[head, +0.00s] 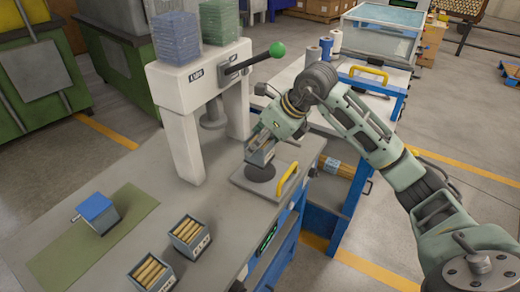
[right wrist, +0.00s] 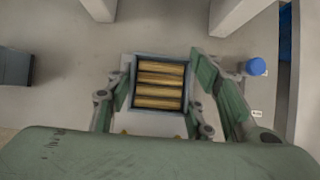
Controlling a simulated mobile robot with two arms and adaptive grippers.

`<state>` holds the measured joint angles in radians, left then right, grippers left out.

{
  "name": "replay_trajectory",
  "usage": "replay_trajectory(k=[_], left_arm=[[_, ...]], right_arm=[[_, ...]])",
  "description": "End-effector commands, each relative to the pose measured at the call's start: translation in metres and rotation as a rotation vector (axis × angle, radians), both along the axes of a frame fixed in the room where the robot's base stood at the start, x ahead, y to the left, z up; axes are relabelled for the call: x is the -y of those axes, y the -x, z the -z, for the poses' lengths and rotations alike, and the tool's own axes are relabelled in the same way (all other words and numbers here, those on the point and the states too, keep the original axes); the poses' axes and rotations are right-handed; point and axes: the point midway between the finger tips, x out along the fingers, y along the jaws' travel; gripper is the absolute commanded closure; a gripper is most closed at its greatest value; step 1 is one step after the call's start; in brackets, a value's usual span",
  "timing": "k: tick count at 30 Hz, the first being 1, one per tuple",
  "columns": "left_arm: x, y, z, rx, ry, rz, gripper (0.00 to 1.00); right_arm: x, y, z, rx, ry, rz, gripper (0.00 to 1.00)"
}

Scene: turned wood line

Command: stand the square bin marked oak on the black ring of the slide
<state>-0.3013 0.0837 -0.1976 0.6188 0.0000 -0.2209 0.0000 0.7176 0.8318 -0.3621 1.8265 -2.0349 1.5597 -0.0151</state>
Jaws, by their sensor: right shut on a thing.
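My right gripper (head: 263,148) is shut on a square bin, over the slide plate (head: 246,184). In the right wrist view the held bin (right wrist: 160,56) sits between the fingers, grey-blue rimmed and filled with several wooden dowels. The black ring (head: 260,173) shows on the plate just below the bin. I cannot tell whether the bin touches it. The held bin's label is not readable, and the gripper hides most of it in the head view. The slide has a yellow handle (head: 287,180) at its right. My left gripper is not in view.
A white press frame (head: 184,120) with a green-knobbed lever (head: 277,50) stands behind the slide. Two dowel bins, one nearer (head: 151,287) and one farther (head: 188,254), stand at the bench front. A blue-topped box (head: 98,212) sits on a green mat (head: 62,262).

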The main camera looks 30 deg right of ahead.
Motion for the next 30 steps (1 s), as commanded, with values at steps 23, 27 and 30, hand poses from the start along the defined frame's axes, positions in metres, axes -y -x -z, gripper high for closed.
replay_trajectory(k=[23,27,30], left_arm=[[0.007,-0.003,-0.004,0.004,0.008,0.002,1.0],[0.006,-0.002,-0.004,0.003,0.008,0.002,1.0],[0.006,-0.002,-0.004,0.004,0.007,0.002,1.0]], right_arm=[[0.001,0.001,0.041,-0.002,0.001,0.001,0.44],[0.001,0.001,0.041,-0.002,0.001,0.001,0.33],[0.0,0.001,0.041,-0.002,0.0,0.0,0.33]])
